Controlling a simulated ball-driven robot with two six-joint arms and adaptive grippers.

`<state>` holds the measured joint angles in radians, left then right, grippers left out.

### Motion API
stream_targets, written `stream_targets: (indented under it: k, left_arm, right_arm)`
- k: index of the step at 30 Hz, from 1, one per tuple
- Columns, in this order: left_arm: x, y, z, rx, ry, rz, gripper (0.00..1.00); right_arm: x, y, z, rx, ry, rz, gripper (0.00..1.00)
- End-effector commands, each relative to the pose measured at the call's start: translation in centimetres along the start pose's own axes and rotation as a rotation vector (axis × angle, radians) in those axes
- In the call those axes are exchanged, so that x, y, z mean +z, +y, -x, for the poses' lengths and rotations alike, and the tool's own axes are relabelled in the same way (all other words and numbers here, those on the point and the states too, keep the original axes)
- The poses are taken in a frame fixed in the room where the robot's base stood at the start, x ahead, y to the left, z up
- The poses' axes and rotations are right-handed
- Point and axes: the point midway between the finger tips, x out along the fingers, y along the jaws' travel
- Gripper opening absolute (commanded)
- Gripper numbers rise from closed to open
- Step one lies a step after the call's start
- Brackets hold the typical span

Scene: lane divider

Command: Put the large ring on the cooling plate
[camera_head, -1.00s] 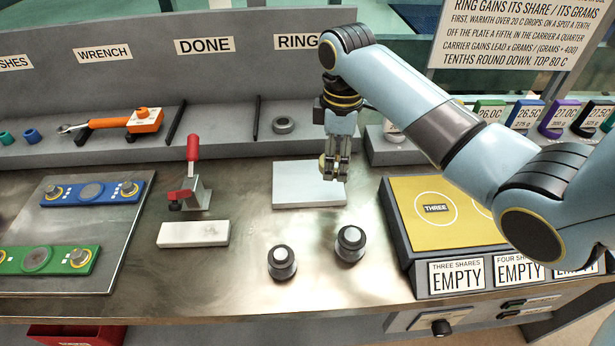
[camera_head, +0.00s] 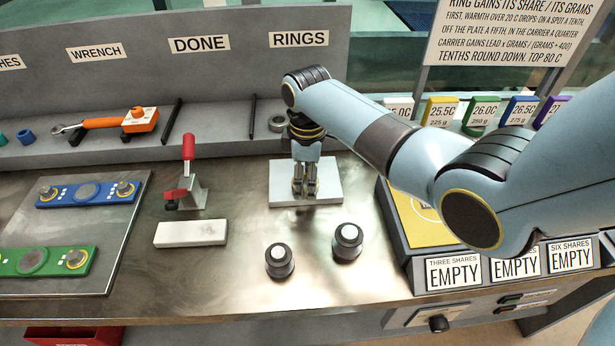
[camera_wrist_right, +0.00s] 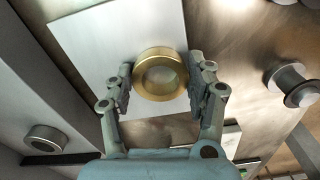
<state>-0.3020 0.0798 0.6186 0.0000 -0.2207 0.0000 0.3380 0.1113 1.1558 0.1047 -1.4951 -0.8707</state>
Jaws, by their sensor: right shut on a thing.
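A brass ring (camera_wrist_right: 161,74) sits between the fingers of my right gripper (camera_wrist_right: 160,84) in the right wrist view, gripped from both sides. The pale square plate (camera_head: 326,187), which looks like the cooling plate, lies on the metal bench. It fills the background behind the ring in the right wrist view (camera_wrist_right: 95,38). In the head view my right gripper (camera_head: 304,191) points down over the middle of this plate, shut; the ring is hard to make out there. Whether the ring touches the plate cannot be told. My left gripper is not in view.
A smaller grey ring (camera_head: 277,123) sits on the shelf under the RINGS label. Two dark knobbed weights (camera_head: 280,261) stand in front of the plate. A red-handled clamp (camera_head: 187,183) and a white bar (camera_head: 191,233) are left. A yellow-topped box (camera_head: 408,217) stands right.

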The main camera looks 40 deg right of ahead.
Motion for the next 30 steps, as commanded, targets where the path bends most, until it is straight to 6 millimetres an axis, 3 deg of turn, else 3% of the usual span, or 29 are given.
stream_targets:
  k: [1,6,17,30]
  left_arm:
    - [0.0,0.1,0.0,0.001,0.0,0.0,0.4]
    - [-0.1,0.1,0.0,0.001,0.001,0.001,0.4]
    - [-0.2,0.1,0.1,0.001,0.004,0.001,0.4]
    - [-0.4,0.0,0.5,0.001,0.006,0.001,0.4]
  right_arm:
    - [0.0,0.0,-0.1,0.0,0.0,0.0,0.59]
    - [0.0,0.0,0.0,0.0,0.0,0.0,0.78]
    - [0.0,0.0,0.8,0.0,0.0,0.0,0.78]
    - [0.0,0.1,9.8,0.003,0.001,0.0,0.78]
